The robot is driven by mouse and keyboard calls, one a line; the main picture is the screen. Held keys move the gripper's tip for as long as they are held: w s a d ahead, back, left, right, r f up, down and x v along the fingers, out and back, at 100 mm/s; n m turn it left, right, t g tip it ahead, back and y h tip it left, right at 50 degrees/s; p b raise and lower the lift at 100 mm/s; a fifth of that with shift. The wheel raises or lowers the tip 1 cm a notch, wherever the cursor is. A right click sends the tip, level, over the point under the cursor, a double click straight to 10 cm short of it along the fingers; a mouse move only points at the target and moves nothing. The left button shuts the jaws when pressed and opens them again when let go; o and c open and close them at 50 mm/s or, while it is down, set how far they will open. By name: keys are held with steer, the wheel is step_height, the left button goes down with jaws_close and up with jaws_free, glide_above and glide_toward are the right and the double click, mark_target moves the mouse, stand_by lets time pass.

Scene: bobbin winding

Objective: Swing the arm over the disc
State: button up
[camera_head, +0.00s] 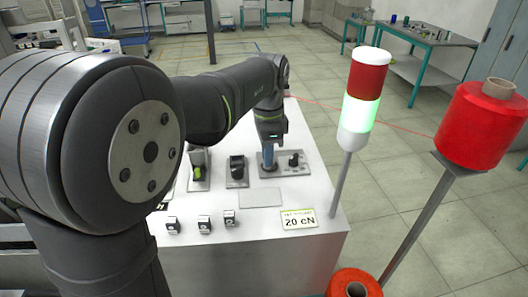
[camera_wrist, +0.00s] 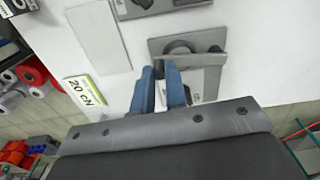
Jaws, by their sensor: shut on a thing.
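A grey plate with a fitting stands on the white bench, under my gripper, in the head view (camera_head: 268,158). My gripper's blue fingers (camera_wrist: 168,88) are close together at the near left edge of this fitting in the wrist view. They are shut on a small dark piece, which seems to be the end of the arm (camera_wrist: 158,66); the fingers hide most of it. The disc (camera_wrist: 178,47) shows as a dark round shape just beyond the fingertips, partly covered by a grey bar. A small black knob (camera_head: 294,160) stands right of the fingers.
A card reading 20 cN (camera_head: 299,219) lies near the bench's front right. A signal tower (camera_head: 361,100) glows green there, beside a red spool (camera_head: 483,125) on a post. A red thread crosses behind the tower. Other fittings (camera_head: 237,170) and several small blocks (camera_head: 204,221) sit left.

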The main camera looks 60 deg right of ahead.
steer(key=shift+s+d, duration=0.25)
steer(key=shift+s, duration=0.1)
steer(key=shift+s+d, duration=0.1)
steer(key=shift+s, duration=0.05)
stand_by(0.3)
steer(key=o, duration=0.6)
steer(key=shift+r, duration=0.15)
step_height(320, 180, up, 7)
stand_by(0.5)
